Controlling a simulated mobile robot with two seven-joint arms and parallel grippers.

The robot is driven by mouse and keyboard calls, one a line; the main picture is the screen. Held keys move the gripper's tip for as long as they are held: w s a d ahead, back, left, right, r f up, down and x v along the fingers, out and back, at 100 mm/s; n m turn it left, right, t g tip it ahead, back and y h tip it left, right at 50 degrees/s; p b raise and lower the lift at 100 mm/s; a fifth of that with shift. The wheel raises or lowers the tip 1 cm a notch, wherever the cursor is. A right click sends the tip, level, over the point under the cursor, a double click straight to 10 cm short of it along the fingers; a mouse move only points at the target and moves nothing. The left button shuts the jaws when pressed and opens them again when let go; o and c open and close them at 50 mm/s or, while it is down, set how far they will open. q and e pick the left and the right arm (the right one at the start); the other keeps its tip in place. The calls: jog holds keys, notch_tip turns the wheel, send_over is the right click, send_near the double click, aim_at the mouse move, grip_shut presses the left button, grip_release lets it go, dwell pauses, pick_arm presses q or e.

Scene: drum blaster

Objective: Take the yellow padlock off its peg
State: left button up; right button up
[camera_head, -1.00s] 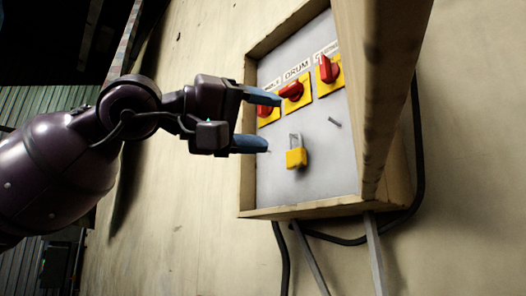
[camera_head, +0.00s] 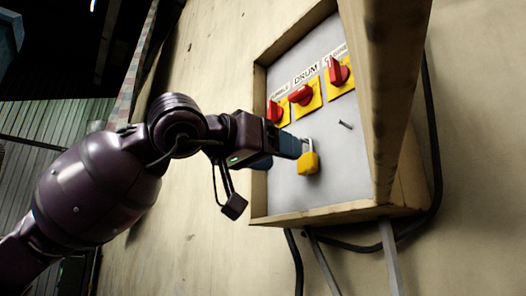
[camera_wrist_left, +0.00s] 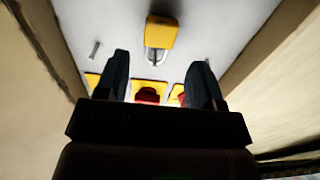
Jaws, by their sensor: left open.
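The yellow padlock (camera_head: 308,163) hangs by its grey shackle on the grey panel, below the red switches. My left gripper (camera_head: 278,152) is just left of it, and its blue finger overlaps the padlock's left edge in the head view; contact cannot be told there. In the left wrist view the padlock (camera_wrist_left: 160,32) appears upside down, ahead of and between the lines of the two open fingers (camera_wrist_left: 159,65). The peg under the shackle is not clearly visible. My right gripper is not in view.
Red rotary switches on yellow plates, one a drum switch (camera_head: 303,97), sit above the padlock. A bare peg (camera_head: 345,125) sticks out to its upper right. The box's wooden rim (camera_head: 330,211) surrounds the panel. Cables and conduits run below.

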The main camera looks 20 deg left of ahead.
aim_at(303, 162)
pick_arm(q)
jog(key=x, duration=0.2)
jog(key=shift+w+d, duration=0.15)
jog(key=shift+w, duration=0.15)
jog(key=shift+w+d+r, duration=0.1)
jog(key=shift+w+d, duration=0.55)
jog(key=shift+w, duration=0.2)
jog(key=shift+w+d+p, duration=0.15)
jog(key=shift+w+p, duration=0.05)
jog(key=shift+p, duration=0.1)
jog(key=shift+w+d, duration=0.3)
jog(key=shift+w, duration=0.2)
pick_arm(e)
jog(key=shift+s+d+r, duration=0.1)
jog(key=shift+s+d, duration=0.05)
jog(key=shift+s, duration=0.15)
pick_arm(q)
jog(key=shift+c, duration=0.3)
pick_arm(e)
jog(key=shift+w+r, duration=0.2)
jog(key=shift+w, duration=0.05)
